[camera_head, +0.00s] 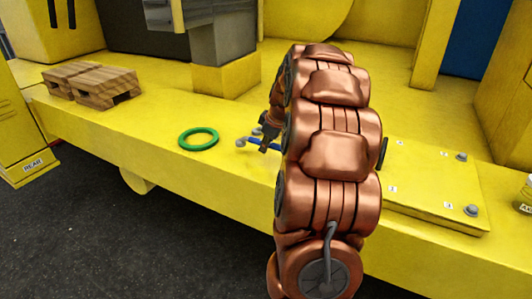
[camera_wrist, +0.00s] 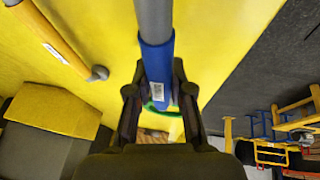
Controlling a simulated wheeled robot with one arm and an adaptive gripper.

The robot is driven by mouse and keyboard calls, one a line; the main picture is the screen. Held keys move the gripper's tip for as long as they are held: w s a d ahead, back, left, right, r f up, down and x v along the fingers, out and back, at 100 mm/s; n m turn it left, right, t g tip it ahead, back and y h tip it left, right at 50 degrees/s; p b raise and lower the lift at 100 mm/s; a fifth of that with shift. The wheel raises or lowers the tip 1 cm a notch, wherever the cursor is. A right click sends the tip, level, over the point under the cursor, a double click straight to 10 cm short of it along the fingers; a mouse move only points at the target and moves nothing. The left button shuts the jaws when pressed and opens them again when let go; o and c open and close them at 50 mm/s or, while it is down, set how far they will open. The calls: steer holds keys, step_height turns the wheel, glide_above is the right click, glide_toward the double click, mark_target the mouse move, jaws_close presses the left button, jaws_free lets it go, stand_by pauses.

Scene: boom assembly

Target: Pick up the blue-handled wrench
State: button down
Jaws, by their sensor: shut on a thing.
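The blue-handled wrench (camera_wrist: 157,62) runs up the middle of the wrist view, with a white label on its blue handle and a grey shaft beyond. My gripper (camera_wrist: 160,95) is shut on the blue handle, one dark finger on each side. In the head view my gripper (camera_head: 269,131) is low over the yellow deck, partly hidden by my copper arm. A bit of the wrench (camera_head: 254,143) shows blue there. I cannot tell whether it still touches the deck.
A green ring (camera_head: 198,139) lies left of my gripper on the yellow deck (camera_head: 150,130). Wooden blocks (camera_head: 92,82) lie farther left. A bolted plate (camera_head: 430,189) is at right. A yellow-handled tool (camera_wrist: 62,44) lies beside the wrench in the wrist view.

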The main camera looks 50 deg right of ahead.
steer(key=s+a+b, duration=0.1)
steer(key=s+a, duration=0.1)
steer(key=s, duration=0.2)
steer(key=s+a+b, duration=0.1)
steer(key=s+a, duration=0.1)
steer(key=s, duration=0.2)
steer(key=s+a+r+b, duration=0.1)
steer(key=s+a, duration=0.1)
steer(key=s, duration=0.2)
steer(key=shift+s+a+r+b, duration=0.1)
steer(key=shift+a+b, duration=0.1)
steer(key=shift+b, duration=0.15)
steer(key=shift+s+a+r, duration=0.1)
steer(key=shift+s+a, duration=0.15)
steer(key=shift+s, duration=0.25)
steer(key=shift+s+a+r, duration=0.1)
steer(key=shift+s+a, duration=0.1)
steer(key=shift+s, duration=0.3)
steer(key=c, duration=1.7)
jaws_free()
jaws_close()
